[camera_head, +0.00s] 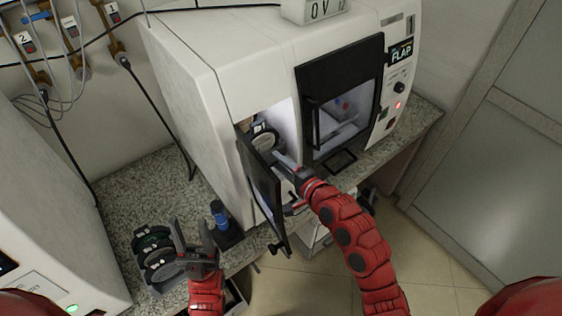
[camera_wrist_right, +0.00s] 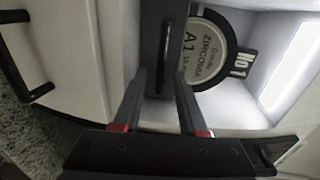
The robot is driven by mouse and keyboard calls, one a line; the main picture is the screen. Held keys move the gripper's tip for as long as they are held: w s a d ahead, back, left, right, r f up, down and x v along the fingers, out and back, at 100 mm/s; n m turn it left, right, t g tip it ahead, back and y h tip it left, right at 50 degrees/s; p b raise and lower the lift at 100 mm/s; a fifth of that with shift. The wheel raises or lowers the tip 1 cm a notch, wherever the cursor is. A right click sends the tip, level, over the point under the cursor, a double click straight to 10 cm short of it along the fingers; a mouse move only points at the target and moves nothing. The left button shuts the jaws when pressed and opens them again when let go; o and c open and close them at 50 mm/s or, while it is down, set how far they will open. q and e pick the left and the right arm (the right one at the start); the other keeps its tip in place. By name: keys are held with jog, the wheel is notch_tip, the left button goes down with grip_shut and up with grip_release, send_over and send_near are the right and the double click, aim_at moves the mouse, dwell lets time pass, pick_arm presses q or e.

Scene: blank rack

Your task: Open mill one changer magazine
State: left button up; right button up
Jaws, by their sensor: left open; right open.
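The white mill (camera_head: 240,60) stands on the counter. Its left-hand changer compartment is partly uncovered, with the dark narrow door (camera_head: 262,190) swung outward. Inside, a round disc (camera_head: 264,139) is visible; in the right wrist view the disc (camera_wrist_right: 215,50) reads "Zirconia A1" and its tag "No 1". My right gripper (camera_head: 283,163) is open at the compartment opening, beside the door. In the right wrist view its fingers (camera_wrist_right: 160,100) point toward a dark upright panel (camera_wrist_right: 163,40); contact cannot be told. My left gripper (camera_head: 192,238) is open and empty above the counter's front edge.
Several dark discs (camera_head: 153,245) stand in a holder beside my left gripper. A blue-topped tool (camera_head: 219,212) stands to its right. The mill's black-framed window (camera_head: 340,95) is right of the compartment. Another white machine (camera_head: 45,215) stands at the left.

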grip_shut()
dwell(1.4)
